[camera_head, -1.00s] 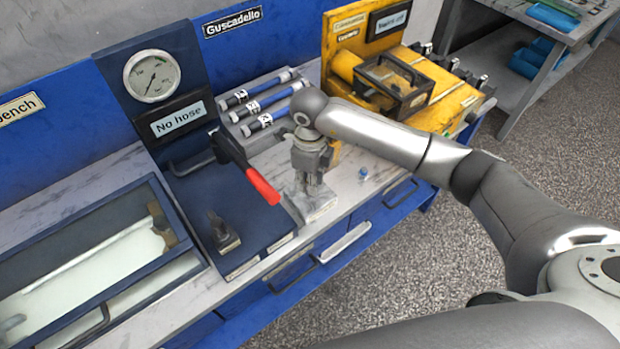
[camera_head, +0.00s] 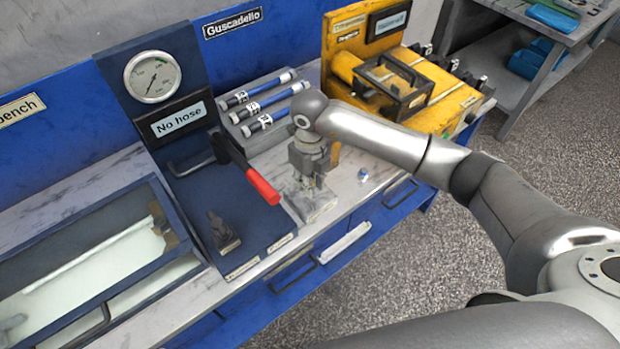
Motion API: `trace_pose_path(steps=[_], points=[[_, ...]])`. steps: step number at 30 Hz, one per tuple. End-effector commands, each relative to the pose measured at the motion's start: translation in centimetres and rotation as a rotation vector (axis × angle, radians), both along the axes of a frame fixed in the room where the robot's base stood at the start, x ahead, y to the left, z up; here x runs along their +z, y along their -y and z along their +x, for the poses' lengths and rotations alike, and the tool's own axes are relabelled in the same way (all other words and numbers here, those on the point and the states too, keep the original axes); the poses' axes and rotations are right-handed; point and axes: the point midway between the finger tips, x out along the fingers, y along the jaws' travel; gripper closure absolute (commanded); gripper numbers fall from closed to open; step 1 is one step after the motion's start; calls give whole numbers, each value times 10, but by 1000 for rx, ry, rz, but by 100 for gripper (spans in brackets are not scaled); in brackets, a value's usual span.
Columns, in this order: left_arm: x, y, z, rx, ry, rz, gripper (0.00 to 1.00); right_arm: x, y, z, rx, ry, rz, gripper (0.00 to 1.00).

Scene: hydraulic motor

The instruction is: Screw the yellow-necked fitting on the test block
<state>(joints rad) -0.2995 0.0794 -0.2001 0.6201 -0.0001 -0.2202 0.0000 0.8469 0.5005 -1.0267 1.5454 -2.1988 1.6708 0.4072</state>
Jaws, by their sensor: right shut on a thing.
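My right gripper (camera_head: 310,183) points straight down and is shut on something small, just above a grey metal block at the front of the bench. The block (camera_head: 322,208), which looks like the test block, has a pale label on its front. The thing between the fingers is mostly hidden; I cannot make out a yellow neck or tell whether it touches the block. My left gripper is not in view.
A dark blue stand with a gauge (camera_head: 152,76) and a red-handled lever (camera_head: 262,186) is close left of the gripper. Blue hoses (camera_head: 264,103) lie in a grey rack behind. A yellow unit (camera_head: 425,98) stands right. A small blue-and-white piece (camera_head: 363,175) lies on the bench.

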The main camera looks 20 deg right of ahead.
Motion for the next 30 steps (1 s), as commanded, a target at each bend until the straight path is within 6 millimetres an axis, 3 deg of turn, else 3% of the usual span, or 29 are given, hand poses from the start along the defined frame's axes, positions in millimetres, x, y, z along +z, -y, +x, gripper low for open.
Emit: trace_pose_path(steps=[14, 24, 30], points=[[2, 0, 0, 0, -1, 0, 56, -4, 0, -3, -90, -9, -1, 99], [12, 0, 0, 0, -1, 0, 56, -5, -1, -4, -467, -11, -1, 99], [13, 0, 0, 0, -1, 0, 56, -6, -1, -4, -559, -12, -2, 99]])
